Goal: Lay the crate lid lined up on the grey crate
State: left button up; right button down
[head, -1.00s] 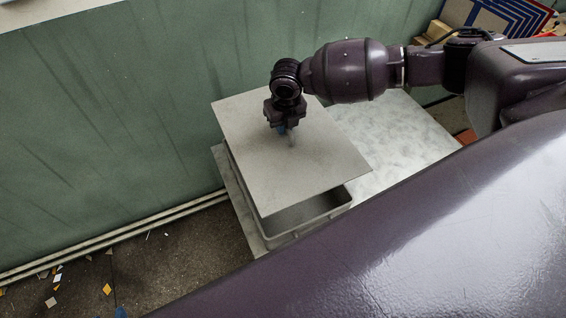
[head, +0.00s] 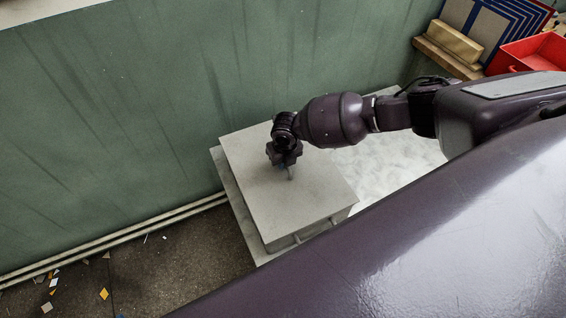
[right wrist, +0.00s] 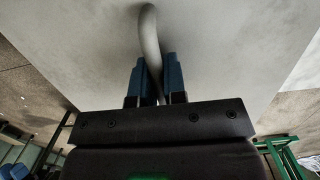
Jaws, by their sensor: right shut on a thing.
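The crate lid (head: 310,193) is a flat light grey board with a grey upright handle (head: 291,173). In the head view it lies over the grey crate (head: 312,231), and its edges look roughly parallel to the crate's. Only a strip of the crate's near wall shows below the lid; its opening is hidden. Whether the lid fully touches the rim cannot be told. My right gripper (head: 287,166) is over the lid, shut on its handle. In the right wrist view the blue fingers (right wrist: 154,80) close around the handle (right wrist: 149,35). My left gripper is not in view.
The crate stands on a pale table (head: 390,150) beside a green wall (head: 130,120). A red tray (head: 535,55), a wooden block (head: 453,42) and a blue patterned board (head: 497,25) are at the upper right. Scraps lie on the floor at lower left.

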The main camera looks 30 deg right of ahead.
jog(key=shift+f, duration=0.45)
jog(key=shift+f, duration=0.1)
jog(key=c, duration=1.2)
grip_release()
